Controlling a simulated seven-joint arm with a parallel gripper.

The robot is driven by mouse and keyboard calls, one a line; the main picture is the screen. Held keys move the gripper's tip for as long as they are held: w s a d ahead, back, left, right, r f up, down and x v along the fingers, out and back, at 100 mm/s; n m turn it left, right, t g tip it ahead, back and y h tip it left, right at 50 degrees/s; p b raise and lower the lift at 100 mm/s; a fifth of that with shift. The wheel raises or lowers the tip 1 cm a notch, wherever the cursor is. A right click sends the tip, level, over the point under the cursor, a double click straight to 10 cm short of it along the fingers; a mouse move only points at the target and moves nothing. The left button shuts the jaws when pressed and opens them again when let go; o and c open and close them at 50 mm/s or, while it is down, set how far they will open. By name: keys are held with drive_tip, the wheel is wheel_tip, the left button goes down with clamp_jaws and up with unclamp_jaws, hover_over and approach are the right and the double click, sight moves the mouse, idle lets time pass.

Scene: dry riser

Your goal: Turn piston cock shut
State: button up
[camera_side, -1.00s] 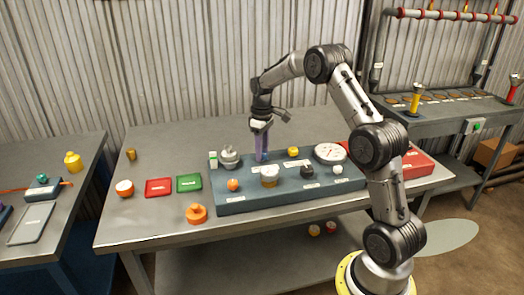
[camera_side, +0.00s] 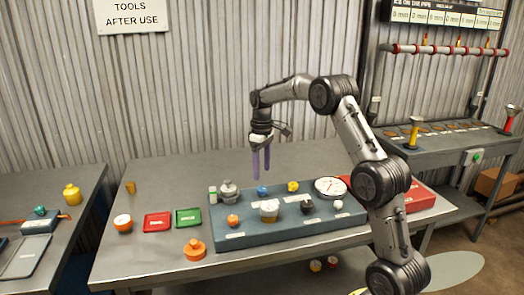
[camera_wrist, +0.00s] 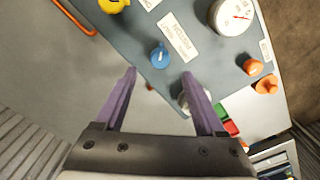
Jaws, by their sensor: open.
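On the blue-grey panel (camera_side: 225,240) a small blue knob (camera_side: 262,190) stands near the back edge. It also shows in the wrist view (camera_wrist: 159,57), beside a white label (camera_wrist: 180,36) whose upside-down text is hard to read, so I cannot confirm that it is the piston cock. My gripper (camera_side: 261,175) points down above the panel near the blue knob, apart from it. Its two purple fingers are spread and empty. In the wrist view the knob lies beyond the opening between the fingertips (camera_wrist: 160,80).
Close by on the panel are a silver fitting (camera_side: 229,191), a yellow knob (camera_side: 293,186), a white-topped fitting (camera_side: 269,209), a black knob (camera_side: 306,207) and a white gauge (camera_side: 330,187). Red (camera_side: 157,222) and green (camera_side: 188,218) trays lie left. The bench behind is clear.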

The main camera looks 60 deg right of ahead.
wheel_tip(320, 180, up, 7)
idle(0.3)
